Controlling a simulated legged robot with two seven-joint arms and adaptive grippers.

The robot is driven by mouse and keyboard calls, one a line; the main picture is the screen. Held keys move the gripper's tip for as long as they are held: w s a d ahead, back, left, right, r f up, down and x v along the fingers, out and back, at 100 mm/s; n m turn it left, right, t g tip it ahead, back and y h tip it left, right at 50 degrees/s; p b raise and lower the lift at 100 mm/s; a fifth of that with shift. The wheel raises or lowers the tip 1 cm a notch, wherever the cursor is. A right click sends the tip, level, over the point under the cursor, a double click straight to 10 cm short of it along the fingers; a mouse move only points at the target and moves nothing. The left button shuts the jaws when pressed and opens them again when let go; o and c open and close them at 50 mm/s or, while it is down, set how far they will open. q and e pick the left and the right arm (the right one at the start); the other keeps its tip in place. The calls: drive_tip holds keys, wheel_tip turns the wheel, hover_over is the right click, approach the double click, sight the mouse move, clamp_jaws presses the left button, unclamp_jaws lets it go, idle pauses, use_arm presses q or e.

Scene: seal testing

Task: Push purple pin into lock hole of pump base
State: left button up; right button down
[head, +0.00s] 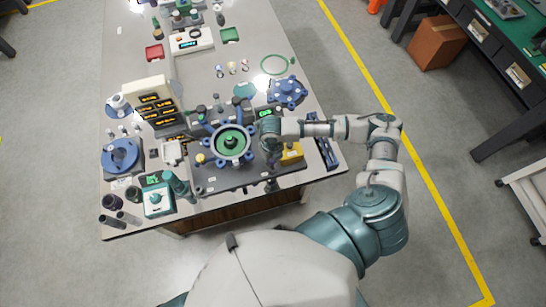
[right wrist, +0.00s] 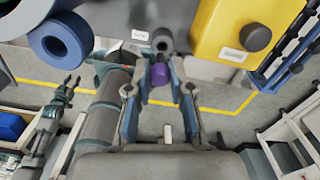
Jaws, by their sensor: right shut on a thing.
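The pump base (head: 222,181) is a dark grey plate on the table in the head view, with a blue and green round pump (head: 231,143) on it. My right gripper (head: 270,147) reaches over its right part. In the right wrist view my right gripper (right wrist: 160,88) is shut on the purple pin (right wrist: 160,76). The pin's end lies close to a grey round fitting (right wrist: 162,41) at the base's edge. I cannot tell whether it is in the lock hole. A claw-like hand (right wrist: 68,88), perhaps my left gripper, shows at the left; its jaws are unclear.
A yellow block (head: 291,154) stands just right of my right gripper. A blue flanged part (head: 287,92) lies behind it. A teal-and-white device (head: 156,199) and dark cylinders (head: 112,202) crowd the front left.

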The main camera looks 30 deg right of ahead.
drive_tip(key=shift+a, duration=0.15)
drive_tip(key=shift+f, duration=0.15)
drive_tip(key=shift+d+f+b, duration=0.2)
drive_tip(key=shift+f, duration=0.3)
drive_tip(key=shift+d+f+b, duration=0.2)
drive_tip(key=shift+f, duration=0.3)
drive_tip(key=shift+f, duration=0.1)
drive_tip(key=shift+f, duration=0.55)
drive_tip(key=shift+f, duration=0.95)
idle(0.8)
